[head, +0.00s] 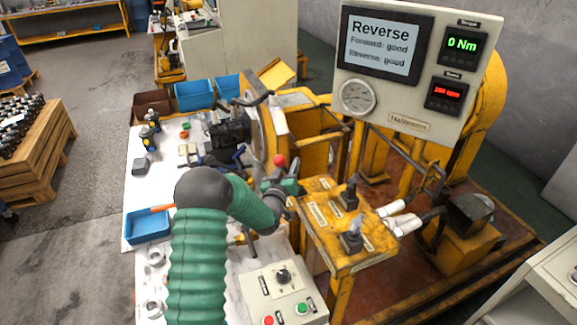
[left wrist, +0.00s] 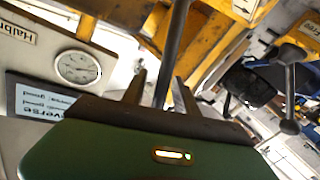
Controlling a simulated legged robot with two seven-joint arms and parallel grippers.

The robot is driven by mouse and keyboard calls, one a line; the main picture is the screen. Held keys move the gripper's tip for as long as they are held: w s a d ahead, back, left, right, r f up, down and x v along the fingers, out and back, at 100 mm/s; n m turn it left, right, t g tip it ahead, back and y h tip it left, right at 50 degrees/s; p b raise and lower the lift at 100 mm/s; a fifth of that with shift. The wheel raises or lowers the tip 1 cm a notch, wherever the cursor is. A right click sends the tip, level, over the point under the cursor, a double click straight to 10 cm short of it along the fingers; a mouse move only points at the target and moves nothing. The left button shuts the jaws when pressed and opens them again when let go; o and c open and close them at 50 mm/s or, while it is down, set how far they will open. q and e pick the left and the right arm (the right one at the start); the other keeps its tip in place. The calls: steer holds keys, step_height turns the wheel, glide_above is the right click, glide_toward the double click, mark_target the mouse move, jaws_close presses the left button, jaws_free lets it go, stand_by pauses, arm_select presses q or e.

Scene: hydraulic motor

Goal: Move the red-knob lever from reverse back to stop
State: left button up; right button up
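The red knob (head: 279,160) shows in the head view just beyond my left gripper (head: 284,186), at the left edge of the yellow control stand. My green-sleeved left arm hides most of the lever below the knob. In the left wrist view, a dark rod (left wrist: 175,45), which looks like the lever's shaft, runs between the two fingers of my left gripper (left wrist: 160,85). The fingers stand apart, with a gap visible beside the rod. The red knob is not seen there. The display (head: 380,45) reads "Reverse". My right gripper is not in view.
The yellow stand (head: 335,240) carries two dark-based levers (head: 352,236) right of my gripper. The gauge panel (head: 408,118) hangs above. A white control box (head: 283,292) with buttons is in front. The white bench (head: 150,195) holds a blue tray (head: 148,227) and small parts.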

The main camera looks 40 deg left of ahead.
arm_select(q)
jaws_close()
stand_by(1.4)
